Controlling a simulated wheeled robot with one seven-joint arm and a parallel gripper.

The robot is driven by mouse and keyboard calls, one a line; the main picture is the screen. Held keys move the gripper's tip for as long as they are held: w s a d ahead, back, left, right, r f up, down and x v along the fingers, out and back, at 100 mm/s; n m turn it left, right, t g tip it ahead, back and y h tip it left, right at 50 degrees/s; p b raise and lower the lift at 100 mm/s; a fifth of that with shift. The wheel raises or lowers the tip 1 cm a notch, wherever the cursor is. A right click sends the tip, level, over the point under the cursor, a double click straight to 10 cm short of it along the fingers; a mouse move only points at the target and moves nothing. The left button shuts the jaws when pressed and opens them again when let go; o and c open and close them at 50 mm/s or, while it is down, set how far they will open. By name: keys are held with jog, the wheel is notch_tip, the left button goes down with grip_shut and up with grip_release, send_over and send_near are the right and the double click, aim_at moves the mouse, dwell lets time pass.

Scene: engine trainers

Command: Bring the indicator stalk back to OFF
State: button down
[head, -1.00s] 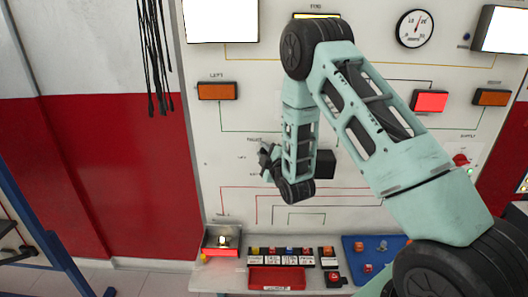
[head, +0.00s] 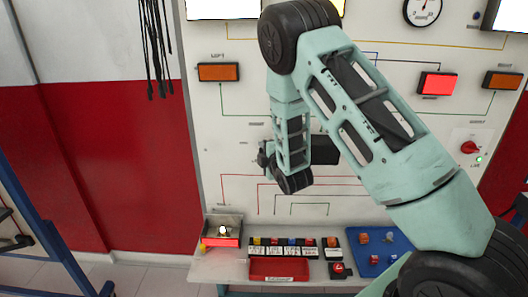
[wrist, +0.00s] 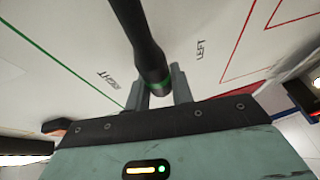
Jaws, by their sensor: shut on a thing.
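The indicator stalk (wrist: 150,58) is a dark rod with a green band near its end, seen close up in the wrist view. My gripper (wrist: 160,88) is shut on the stalk near that green band, with one finger on each side. The printed words RIGHT (wrist: 108,80) and LEFT (wrist: 201,47) lie on the panel on either side of the stalk. No OFF mark is readable, and I cannot tell which setting the stalk is at. In the head view my gripper (head: 264,158) is at the white panel (head: 225,180), and the stalk is mostly hidden there.
An amber LEFT lamp (head: 218,72), a bright red lamp (head: 437,83) and another amber lamp (head: 501,79) are on the panel. A bench (head: 215,267) below holds a red tray (head: 278,269) and a blue tray (head: 352,243). Black cables (head: 150,50) hang at left.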

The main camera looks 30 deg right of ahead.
jog(key=c, duration=1.2)
grip_release()
jog(key=p+v, duration=1.2)
jog(key=v, duration=0.5)
jog(key=shift+s, duration=0.2)
jog(key=shift+a+r, duration=0.1)
jog(key=shift+r, duration=0.05)
